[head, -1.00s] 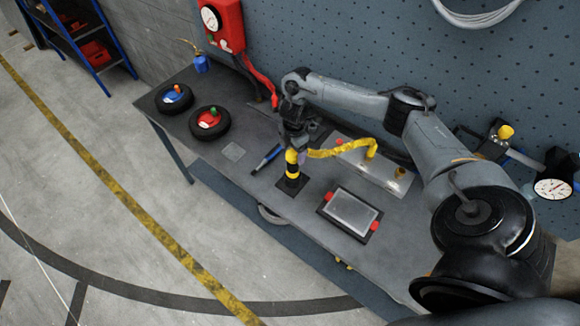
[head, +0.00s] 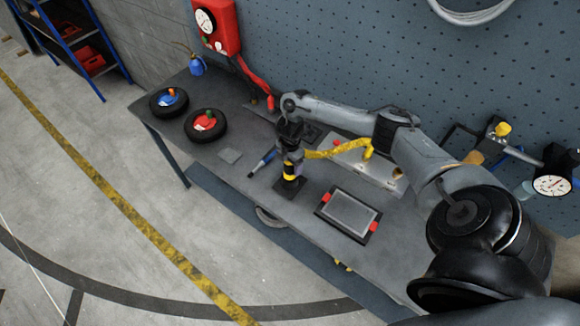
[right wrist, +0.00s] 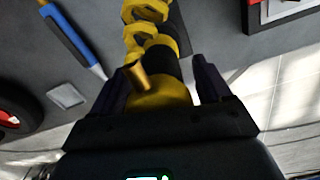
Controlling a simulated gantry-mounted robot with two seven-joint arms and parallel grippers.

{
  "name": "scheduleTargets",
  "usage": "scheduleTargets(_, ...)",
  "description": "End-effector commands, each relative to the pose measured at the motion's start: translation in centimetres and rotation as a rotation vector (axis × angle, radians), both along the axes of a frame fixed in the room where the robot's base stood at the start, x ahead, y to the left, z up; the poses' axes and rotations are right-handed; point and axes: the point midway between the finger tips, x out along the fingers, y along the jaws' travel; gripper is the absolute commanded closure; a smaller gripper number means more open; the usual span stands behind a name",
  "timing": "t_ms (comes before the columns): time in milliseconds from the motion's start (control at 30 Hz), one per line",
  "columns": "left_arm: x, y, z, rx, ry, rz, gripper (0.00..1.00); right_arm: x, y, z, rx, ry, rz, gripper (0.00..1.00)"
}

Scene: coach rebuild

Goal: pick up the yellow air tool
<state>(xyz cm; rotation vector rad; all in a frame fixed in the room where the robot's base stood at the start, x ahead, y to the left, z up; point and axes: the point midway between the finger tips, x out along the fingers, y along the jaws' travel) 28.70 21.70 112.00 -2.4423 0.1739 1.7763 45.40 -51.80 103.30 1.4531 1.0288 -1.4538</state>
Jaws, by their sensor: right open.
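The yellow air tool (head: 290,170) stands upright on a small dark square base (head: 289,188) on the workbench. A coiled yellow hose (head: 338,149) runs from it to the right. My right gripper (head: 290,160) points down over the tool and hides its upper part in the head view. In the right wrist view, the open fingers of the right gripper (right wrist: 162,85) stand on either side of the tool's yellow body (right wrist: 160,99). A brass-coloured fitting (right wrist: 137,75) shows on the tool. Contact with the fingers cannot be told. My left gripper is not in view.
A blue-handled tool (head: 264,162) lies left of the base. A framed grey panel with red corners (head: 349,213) lies to the right. Two black wheels (head: 169,102) (head: 206,125) lie at the bench's left end. A pegboard wall (head: 340,60) stands behind.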

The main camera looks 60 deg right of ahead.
Motion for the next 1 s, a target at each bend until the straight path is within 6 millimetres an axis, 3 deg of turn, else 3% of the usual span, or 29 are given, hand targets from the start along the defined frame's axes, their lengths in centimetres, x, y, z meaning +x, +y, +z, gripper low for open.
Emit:
scheduleTargets(67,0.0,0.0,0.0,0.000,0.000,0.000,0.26,0.0,0.0,0.0,0.000,0.000,0.000,0.27)
scheduleTargets(500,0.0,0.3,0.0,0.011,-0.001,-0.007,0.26,0.0,0.0,0.0,0.000,0.000,0.001,0.94)
scheduleTargets(833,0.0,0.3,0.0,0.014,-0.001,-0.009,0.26,0.1,0.0,0.6,0.001,-0.003,0.001,0.94)
scheduleTargets(1000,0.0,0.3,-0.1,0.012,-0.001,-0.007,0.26,0.2,-0.1,2.5,0.000,-0.005,0.002,0.94)
